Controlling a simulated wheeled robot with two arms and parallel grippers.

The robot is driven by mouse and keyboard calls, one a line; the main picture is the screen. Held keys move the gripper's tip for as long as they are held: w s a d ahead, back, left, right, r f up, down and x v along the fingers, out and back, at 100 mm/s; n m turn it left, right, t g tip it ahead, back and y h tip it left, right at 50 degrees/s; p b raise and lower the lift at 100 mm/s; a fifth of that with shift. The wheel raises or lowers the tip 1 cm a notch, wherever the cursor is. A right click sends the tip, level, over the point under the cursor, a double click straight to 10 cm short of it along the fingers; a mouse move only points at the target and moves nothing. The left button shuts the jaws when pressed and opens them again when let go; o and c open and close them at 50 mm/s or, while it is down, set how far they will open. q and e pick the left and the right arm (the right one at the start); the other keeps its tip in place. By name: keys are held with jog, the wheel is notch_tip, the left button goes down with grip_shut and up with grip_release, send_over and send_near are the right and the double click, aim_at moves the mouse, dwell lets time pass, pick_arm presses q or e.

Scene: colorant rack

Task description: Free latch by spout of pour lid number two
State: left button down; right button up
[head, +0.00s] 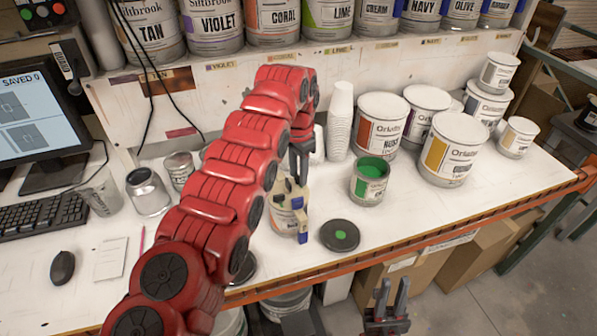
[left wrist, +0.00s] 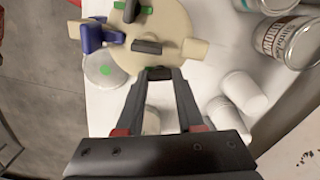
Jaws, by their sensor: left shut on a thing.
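The pour lid (head: 284,196) is a beige disc on a can at the table's middle, with a blue spout (head: 303,237) toward the front edge. In the left wrist view the lid (left wrist: 172,25) shows its blue spout (left wrist: 93,37) at left, beige tabs, and dark and green latch parts (left wrist: 130,8). My left gripper (head: 300,152) is above the lid, partly hidden by my arm. Its fingertips (left wrist: 158,73) are shut on a small dark piece at the lid's rim, likely a latch, mostly hidden. My right gripper (head: 390,292) is open and empty before the table's front edge.
An open can of green paint (head: 370,181) and a round lid with a green dot (head: 340,235) are right of the pour lid. Stacked white cups (head: 340,120) and several paint cans (head: 452,148) stand behind. The table's front right is clear.

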aim_at(298, 176)
dwell(0.8)
pick_arm(q)
jog(key=c, duration=0.5)
grip_release()
notch_tip(298, 176, up, 5)
jog(key=p, duration=0.3)
jog(key=shift+f, duration=0.1)
notch_tip(298, 176, up, 13)
jog(key=p, duration=1.2)
jog(key=shift+s+f, duration=0.1)
jog(key=shift+f, duration=0.1)
